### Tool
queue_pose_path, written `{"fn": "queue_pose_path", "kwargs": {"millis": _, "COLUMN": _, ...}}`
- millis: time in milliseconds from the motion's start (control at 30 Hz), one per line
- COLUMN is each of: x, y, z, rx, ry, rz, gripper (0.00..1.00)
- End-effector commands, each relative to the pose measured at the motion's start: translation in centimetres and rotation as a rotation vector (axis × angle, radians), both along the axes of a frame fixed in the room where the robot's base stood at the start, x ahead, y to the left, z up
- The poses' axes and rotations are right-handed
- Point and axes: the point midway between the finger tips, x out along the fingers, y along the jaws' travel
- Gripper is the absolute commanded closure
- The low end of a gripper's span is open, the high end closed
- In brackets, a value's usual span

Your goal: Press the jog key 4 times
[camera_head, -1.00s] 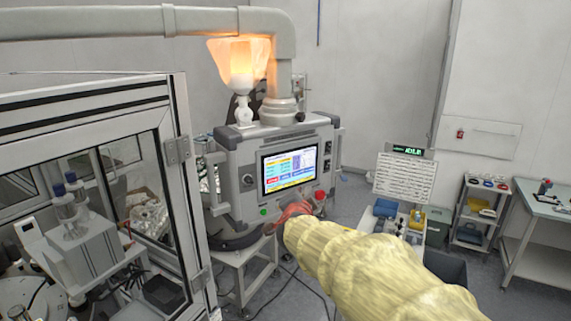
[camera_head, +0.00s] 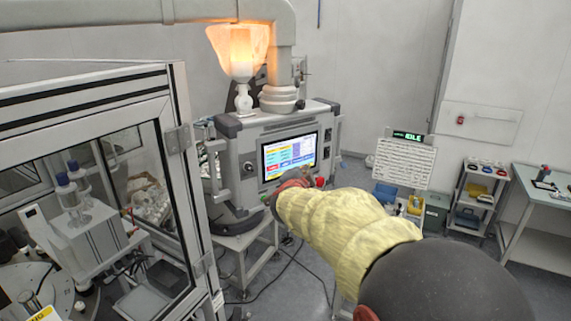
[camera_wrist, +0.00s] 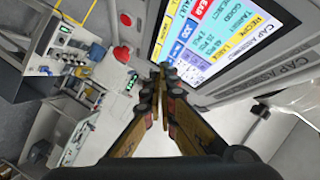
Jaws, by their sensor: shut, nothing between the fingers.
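The control panel's touch screen (camera_head: 288,152) faces me, lit, with coloured keys too small to read in the head view. In the wrist view the screen (camera_wrist: 235,45) appears turned on its side.
A red emergency knob (camera_wrist: 121,53) is on the panel beside the screen. A glowing lamp (camera_head: 240,55) stands above the panel. A framed glass machine enclosure (camera_head: 177,139) fills the left. A small shelf cart (camera_head: 470,212) and table (camera_head: 550,196) stand at the right.

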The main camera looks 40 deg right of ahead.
Motion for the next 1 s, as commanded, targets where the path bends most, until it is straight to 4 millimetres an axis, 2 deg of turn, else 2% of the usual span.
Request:
{"fn": "queue_pose_path", "kwargs": {"millis": 200, "x": 2.9, "y": -0.2, "z": 0.1, "rx": 0.000, "ry": 0.002, "rz": 0.001, "gripper": 1.00}}
{"fn": "queue_pose_path", "kwargs": {"millis": 400, "x": 4.4, "y": -0.3, "z": 0.1, "rx": 0.000, "ry": 0.001, "rz": 0.001, "gripper": 1.00}}
{"fn": "queue_pose_path", "kwargs": {"millis": 1000, "x": 4.9, "y": -0.4, "z": 0.0, "rx": 0.000, "ry": 0.000, "rz": 0.000, "gripper": 1.00}}
